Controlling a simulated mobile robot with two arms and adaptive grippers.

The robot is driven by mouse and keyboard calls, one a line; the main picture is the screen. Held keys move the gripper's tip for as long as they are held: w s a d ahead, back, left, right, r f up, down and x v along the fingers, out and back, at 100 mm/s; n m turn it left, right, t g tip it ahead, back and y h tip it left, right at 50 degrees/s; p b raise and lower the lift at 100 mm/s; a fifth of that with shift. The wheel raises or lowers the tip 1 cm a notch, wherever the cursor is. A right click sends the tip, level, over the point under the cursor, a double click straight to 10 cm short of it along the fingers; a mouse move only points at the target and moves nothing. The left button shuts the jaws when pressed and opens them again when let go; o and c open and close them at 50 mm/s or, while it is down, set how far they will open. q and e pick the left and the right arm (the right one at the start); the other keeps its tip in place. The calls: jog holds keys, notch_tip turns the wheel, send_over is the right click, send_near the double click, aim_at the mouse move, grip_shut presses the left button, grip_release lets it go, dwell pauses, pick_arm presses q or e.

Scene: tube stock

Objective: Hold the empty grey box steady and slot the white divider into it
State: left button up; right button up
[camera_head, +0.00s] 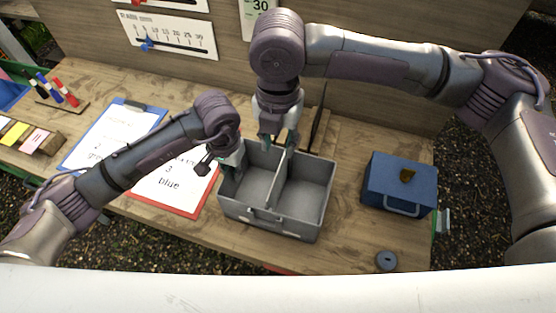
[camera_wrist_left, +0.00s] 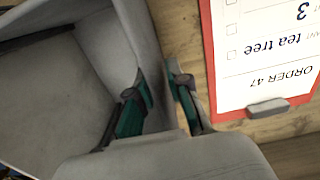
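The grey box (camera_head: 248,208) stands on the table in the middle of the head view, open at the top. The pale divider (camera_head: 278,178) stands upright inside it, running front to back and parting it into two compartments. Whether it is fully seated cannot be told. My left gripper (camera_head: 234,163) is at the box's left wall. In the left wrist view its green-padded fingers (camera_wrist_left: 160,103) straddle that wall (camera_wrist_left: 148,50), one inside, one outside, closed on it. My right gripper (camera_head: 279,140) points down above the divider's far end, fingers spread apart.
A red clipboard (camera_head: 178,207) lies close left of the grey box, a blue clipboard (camera_head: 112,137) further left. A wooden board closes the back.

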pick_arm(q)
jog(key=shift+o, duration=0.9)
notch_tip(320, 180, up, 12)
